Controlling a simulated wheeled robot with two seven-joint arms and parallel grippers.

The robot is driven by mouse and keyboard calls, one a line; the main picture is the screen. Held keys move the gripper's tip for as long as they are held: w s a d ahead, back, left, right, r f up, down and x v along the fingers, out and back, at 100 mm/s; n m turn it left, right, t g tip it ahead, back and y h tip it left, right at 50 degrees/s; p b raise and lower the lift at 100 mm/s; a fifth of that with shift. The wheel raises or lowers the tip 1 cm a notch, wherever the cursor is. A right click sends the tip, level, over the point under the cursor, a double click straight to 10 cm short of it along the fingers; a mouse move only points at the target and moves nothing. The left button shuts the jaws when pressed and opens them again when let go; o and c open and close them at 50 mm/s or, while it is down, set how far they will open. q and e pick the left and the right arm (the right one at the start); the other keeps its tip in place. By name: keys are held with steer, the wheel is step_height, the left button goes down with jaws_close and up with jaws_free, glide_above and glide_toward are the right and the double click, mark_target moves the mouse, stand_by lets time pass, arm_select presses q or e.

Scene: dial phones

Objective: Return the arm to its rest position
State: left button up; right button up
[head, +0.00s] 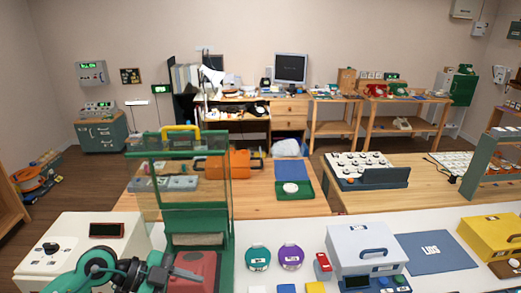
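My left arm (105,268), teal and black, comes in low at the left of the head view. Its grey gripper (180,273) points right, in front of a red box (198,268) near the green-framed clear panel (190,190). I cannot tell whether its fingers are apart, or whether it touches the box. No held object can be made out. My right arm and gripper are not in view.
A white box with a knob (55,255) stands left of my arm. The white counter holds a teal disc (258,258), a purple disc (291,257), a pale handled case (365,248) and a blue "LIDS" mat (435,252). Wooden tables stand behind.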

arm_select(q)
step_height(320, 180, up, 11)
steer(key=w+d+n+t+h, duration=0.25)
steer(key=n+t+h, duration=0.35)
steer(key=t, duration=0.8)
steer(key=s+a+f+n+y, duration=0.2)
steer(key=a+f+n+y, duration=1.15)
steer(key=y, duration=0.55)
steer(key=s+d+f+m+g+h, duration=0.1)
steer(key=s+d+f+g, duration=0.1)
steer(key=s+f+g, duration=0.65)
steer(key=s+d+f+g, duration=0.2)
steer(key=s+f+g, duration=0.3)
steer(key=s, duration=0.6)
step_height(320, 180, down, 34)
steer(key=s, duration=0.1)
steer(key=s+a+f, duration=0.2)
steer(key=s+f, duration=0.7)
steer(key=s+a+f+b, duration=0.1)
steer(key=s+f, duration=0.8)
steer(key=f, duration=0.1)
steer(key=shift+s+a+g, duration=0.3)
steer(key=shift+a+g, duration=0.05)
steer(key=shift+g, duration=0.1)
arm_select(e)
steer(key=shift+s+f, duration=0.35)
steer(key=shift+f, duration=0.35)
